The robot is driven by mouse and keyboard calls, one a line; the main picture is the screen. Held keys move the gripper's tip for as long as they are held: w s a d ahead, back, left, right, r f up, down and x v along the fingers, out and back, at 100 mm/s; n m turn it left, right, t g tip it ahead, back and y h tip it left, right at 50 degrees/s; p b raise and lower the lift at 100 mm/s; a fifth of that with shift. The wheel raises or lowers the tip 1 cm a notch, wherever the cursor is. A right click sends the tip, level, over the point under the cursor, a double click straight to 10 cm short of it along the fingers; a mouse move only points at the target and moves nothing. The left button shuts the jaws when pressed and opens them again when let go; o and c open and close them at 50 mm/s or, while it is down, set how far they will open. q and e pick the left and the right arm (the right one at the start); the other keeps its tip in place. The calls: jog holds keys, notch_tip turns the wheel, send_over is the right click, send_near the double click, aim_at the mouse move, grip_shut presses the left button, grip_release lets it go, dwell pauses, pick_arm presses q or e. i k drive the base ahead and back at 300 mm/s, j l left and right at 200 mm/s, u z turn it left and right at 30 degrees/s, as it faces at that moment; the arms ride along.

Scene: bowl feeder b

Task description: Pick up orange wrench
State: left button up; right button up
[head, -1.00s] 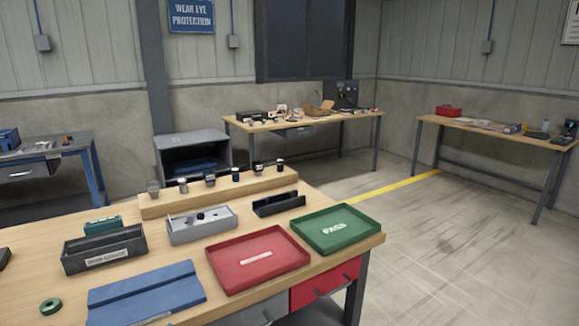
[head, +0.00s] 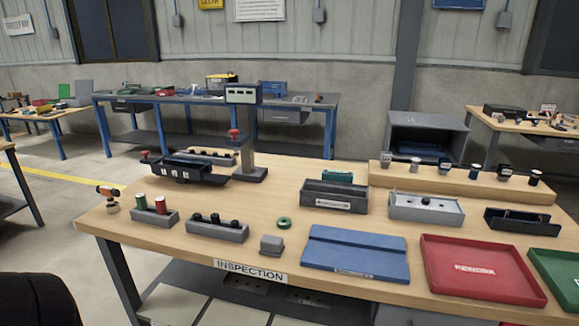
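I cannot make out an orange wrench for sure. A small orange-and-dark item (head: 108,191) stands at the left corner of the inspection table (head: 335,283); its shape is too small to tell. A tiny orange-red spot (head: 319,98) shows at the right end of the blue-legged bench (head: 215,98) behind; I cannot tell what it is. Neither of my grippers is in view.
The inspection table carries a blue mat (head: 355,253), a red tray (head: 482,268), a green ring (head: 284,223), grey holders (head: 218,229) and a gauge stand (head: 245,150). A dark rounded shape (head: 38,300) fills the bottom left corner. Floor shows at far left.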

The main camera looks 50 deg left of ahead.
aim_at(113, 207)
jog(key=u, duration=2.55)
